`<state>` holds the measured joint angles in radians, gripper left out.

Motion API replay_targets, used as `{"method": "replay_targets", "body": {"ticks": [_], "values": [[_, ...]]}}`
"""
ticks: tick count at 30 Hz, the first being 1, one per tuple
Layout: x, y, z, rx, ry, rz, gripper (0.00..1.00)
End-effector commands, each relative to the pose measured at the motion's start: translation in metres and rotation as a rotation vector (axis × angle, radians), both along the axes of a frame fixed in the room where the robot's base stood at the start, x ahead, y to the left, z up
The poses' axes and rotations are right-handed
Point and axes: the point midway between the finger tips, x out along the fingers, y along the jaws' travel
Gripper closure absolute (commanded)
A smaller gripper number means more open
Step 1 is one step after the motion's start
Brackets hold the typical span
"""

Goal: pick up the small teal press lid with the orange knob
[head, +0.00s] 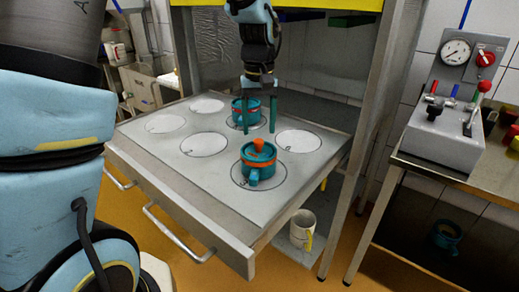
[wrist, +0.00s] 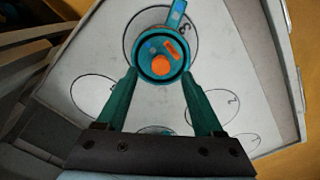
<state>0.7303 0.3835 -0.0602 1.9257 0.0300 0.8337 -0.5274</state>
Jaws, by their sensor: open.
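The small teal press lid (head: 258,152) with its orange knob sits on a teal mould (head: 252,172) with a handle, on a marked circle at the near right of the tray. The lid (wrist: 149,67) also shows in the wrist view, its knob (wrist: 161,65) near the picture's middle. My gripper (head: 259,128) is open and empty, fingers pointing down. In the head view it appears above and behind this lid. In the wrist view the lid appears between and just ahead of the fingertips (wrist: 159,76); the height gap is unclear.
A second teal mould (head: 238,117) stands behind, partly hidden by my gripper. The pale tray (head: 180,150) has several empty marked circles. A metal frame post (head: 371,100) rises at the right, beside a bench with a gauge box (head: 445,135).

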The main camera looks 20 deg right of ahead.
Motion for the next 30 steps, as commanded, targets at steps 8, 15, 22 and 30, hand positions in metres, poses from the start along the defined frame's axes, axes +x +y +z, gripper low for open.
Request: {"method": "replay_targets", "body": {"ticks": [8,15,22,30], "values": [[-0.001,0.001,-0.03,0.004,0.004,0.0,0.31],[0.0,0.0,-0.053,0.0,0.0,0.0,0.31],[0.0,0.0,-0.054,0.0,-0.001,0.0,0.35],[0.0,0.0,-0.054,0.0,-0.001,0.0,0.65]]}}
